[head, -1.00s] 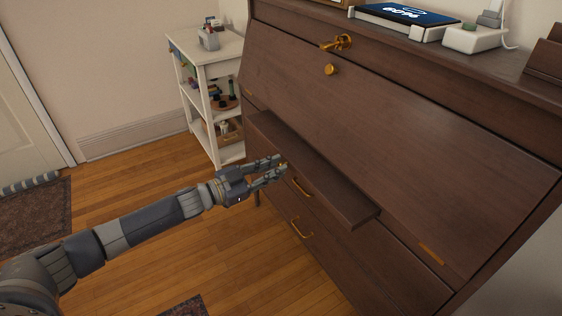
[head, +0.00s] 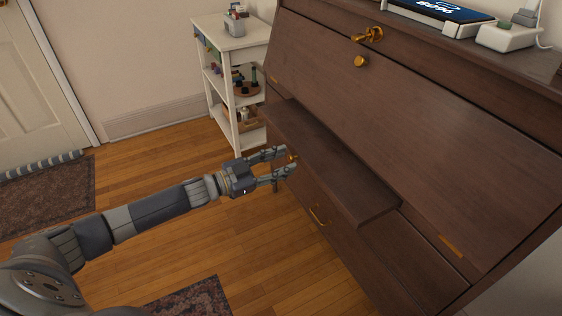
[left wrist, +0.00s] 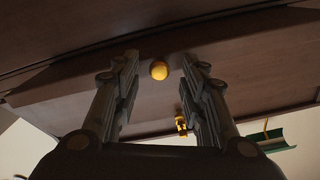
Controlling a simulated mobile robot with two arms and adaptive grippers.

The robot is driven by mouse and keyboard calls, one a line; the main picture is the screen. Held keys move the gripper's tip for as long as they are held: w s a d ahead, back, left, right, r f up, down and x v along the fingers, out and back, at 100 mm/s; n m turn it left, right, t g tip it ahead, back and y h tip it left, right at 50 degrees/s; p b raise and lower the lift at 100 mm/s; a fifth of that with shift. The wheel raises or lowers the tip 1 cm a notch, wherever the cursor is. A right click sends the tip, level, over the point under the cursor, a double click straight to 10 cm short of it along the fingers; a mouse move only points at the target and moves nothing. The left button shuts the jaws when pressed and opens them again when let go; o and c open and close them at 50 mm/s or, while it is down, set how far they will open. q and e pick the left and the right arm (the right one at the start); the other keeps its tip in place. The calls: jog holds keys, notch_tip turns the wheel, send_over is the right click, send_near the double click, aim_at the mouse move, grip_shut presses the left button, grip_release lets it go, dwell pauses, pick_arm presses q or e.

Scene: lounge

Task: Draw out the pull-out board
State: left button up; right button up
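The pull-out board (head: 338,170) is a dark brown slab standing out from the front of the brown desk (head: 420,120), below its slanted lid. A small brass knob (head: 293,157) sits on the board's front edge. It also shows in the left wrist view (left wrist: 159,70), between the two fingertips. My left gripper (head: 286,161) is at the knob with its fingers apart. In the left wrist view a gap shows on each side of the knob, so the fingers do not grip it. My right gripper is in neither view.
A white shelf cart (head: 237,45) with small items stands behind the desk's left end. A tablet (head: 440,10) and a white charger (head: 506,38) lie on the desk top. The wooden floor in front is open, with rugs.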

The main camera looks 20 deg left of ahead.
pick_arm(q)
jog(key=shift+w+d, duration=0.1)
jog(key=v, duration=1.2)
dwell(0.5)
